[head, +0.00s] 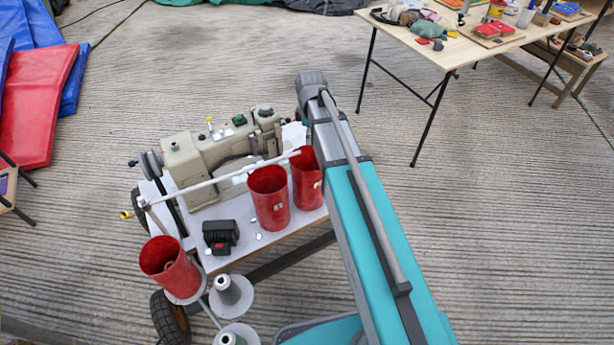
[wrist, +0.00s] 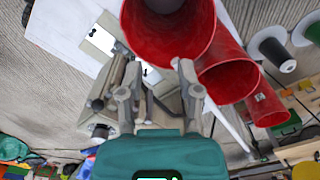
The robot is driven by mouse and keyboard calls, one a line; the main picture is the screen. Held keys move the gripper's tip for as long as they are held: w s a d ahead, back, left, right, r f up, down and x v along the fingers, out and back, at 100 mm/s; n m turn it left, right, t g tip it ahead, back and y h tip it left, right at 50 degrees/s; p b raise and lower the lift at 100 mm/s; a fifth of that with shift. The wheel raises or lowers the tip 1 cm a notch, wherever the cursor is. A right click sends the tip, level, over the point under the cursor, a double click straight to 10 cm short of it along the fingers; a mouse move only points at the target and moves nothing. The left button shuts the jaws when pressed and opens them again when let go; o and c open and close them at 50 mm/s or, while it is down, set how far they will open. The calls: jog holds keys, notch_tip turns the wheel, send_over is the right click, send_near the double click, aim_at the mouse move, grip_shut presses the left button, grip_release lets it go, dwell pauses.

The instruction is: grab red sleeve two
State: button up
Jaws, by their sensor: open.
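Three red sleeves show in the head view. One (head: 268,208) stands near the front edge of the sewing cart. Another (head: 305,185) stands just right of it, partly behind my arm. The third (head: 172,270) is at the cart's front left corner, tilted. I cannot tell which one is number two. In the wrist view, a large red sleeve (wrist: 168,40) is nearest, with two more red sleeves (wrist: 228,78) (wrist: 268,106) to its right. My gripper (wrist: 156,75) is open and empty, its fingertips just below the nearest sleeve's rim; contact is unclear. The head view does not show my gripper.
A beige sewing machine (head: 215,155) stands behind the sleeves, with a white rod (head: 225,178) running across. A black box (head: 220,235) lies on the cart. Thread spools (head: 230,292) stand at the front. A cluttered table (head: 450,45) is at the upper right; the floor between is clear.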

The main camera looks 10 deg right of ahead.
jog(key=w+n, duration=0.1)
jog(key=w+r+n, duration=0.1)
jog(key=w, duration=0.1)
jog(key=w+r+n+p, duration=0.1)
jog(key=n, duration=0.1)
jog(key=shift+w+a, duration=0.2)
jog(key=shift+w, duration=0.1)
jog(key=shift+f, duration=0.25)
jog(key=b, duration=0.8)
send_over(306, 151)
notch_tip(306, 151, down, 8)
jog(key=shift+f, duration=0.15)
jog(key=shift+f+b, duration=2.6)
jog(key=shift+b, duration=0.2)
grip_shut()
